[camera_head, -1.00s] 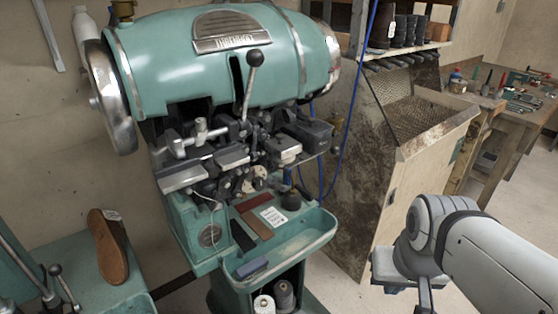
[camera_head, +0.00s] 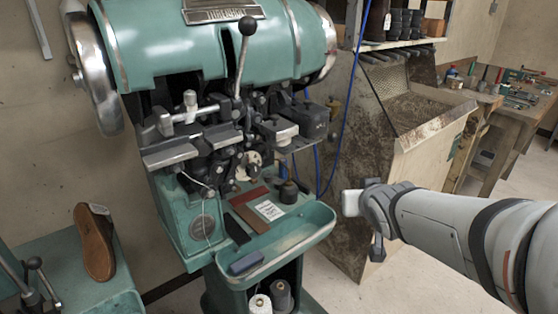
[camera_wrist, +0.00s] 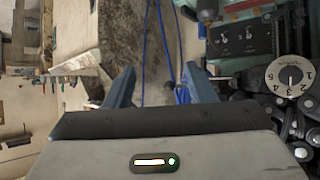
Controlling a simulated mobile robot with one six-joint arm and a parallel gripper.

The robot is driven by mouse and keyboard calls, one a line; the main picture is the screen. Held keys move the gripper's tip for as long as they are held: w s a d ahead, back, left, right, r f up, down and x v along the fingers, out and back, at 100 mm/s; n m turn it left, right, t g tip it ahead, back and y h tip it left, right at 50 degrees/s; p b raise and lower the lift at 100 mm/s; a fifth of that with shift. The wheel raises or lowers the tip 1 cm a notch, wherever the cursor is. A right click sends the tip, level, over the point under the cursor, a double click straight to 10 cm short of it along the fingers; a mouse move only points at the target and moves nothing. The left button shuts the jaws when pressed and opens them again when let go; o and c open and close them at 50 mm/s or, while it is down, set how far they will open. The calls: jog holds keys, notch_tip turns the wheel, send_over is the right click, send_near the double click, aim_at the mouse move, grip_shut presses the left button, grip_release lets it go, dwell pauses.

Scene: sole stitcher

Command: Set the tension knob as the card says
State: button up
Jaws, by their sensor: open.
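In the wrist view the knob (camera_wrist: 290,76) is a round dial with numerals around a dark centre, at the right. Its exact setting is too small to read surely. A white card (camera_head: 269,210) lies in the machine's front tray area; its writing is unreadable. My gripper (camera_wrist: 161,86) is open and empty, its two blue-grey fingers apart, left of the knob in the wrist view. In the head view my arm's end is right of the machine, apart from it.
A black-knobbed lever (camera_head: 247,26) rises in front of the machine's head. A blue cable (camera_head: 345,130) hangs behind it. The green tray (camera_head: 290,235) juts forward below, holding a blue-grey block (camera_head: 246,263). A wooden bin (camera_head: 430,125) stands behind my arm.

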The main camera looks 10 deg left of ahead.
jog(key=shift+o, duration=0.3)
jog(key=w+a+f+n+t+y+b, duration=0.1)
jog(key=w+a+n+t+y+b, duration=0.1)
jog(key=a+y, duration=0.4)
jog(key=w+a+n+b, duration=0.1)
jog(key=w+a+b, duration=0.1)
jog(key=a, duration=0.2)
jog(key=shift+w+a+f, duration=0.15)
jog(key=shift+w, duration=0.2)
jog(key=n+g+y+b, duration=0.1)
jog(key=n+y+b, duration=0.15)
jog(key=y, duration=0.45)
send_near(256, 172)
jog(key=x, duration=0.2)
jog(key=shift+n, duration=0.35)
jog(key=x, duration=0.7)
jog(key=shift+w+a, duration=0.15)
jog(key=shift+c, duration=0.4)
jog(key=c, duration=0.9)
